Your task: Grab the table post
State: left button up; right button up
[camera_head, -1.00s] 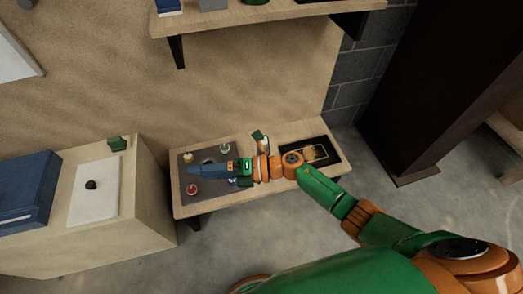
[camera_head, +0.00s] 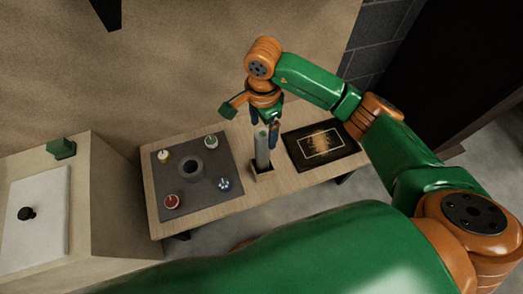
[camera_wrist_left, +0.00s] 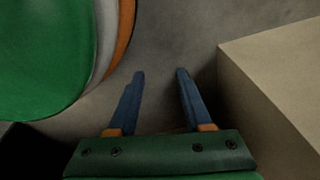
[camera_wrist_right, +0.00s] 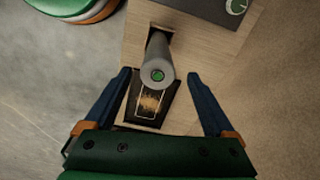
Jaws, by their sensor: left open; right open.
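The table post is a grey cylinder (camera_head: 262,152) with a green dot on its top end. It stands upright in a dark square slot in the low wooden bench (camera_head: 222,205). My right gripper (camera_head: 264,120) points down at the top of the post, open. My left gripper (camera_wrist_left: 160,72) is open and empty over bare floor in the left wrist view, and is not in the head view.
A grey mat (camera_head: 208,153) with a dark ring (camera_head: 190,169) and several small round pieces lies left of the post. A black framed panel (camera_head: 305,160) lies right of it. A pale cabinet (camera_head: 110,210) stands at the left. A wall is behind.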

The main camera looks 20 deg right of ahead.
aim_at(262, 150)
jog(key=f, duration=0.3)
jog(key=f+b, duration=0.1)
jog(key=f, duration=0.1)
jog(key=shift+s+a+f, duration=0.1)
jog(key=shift+s+f, duration=0.1)
jog(key=shift+f, duration=0.2)
grip_shut()
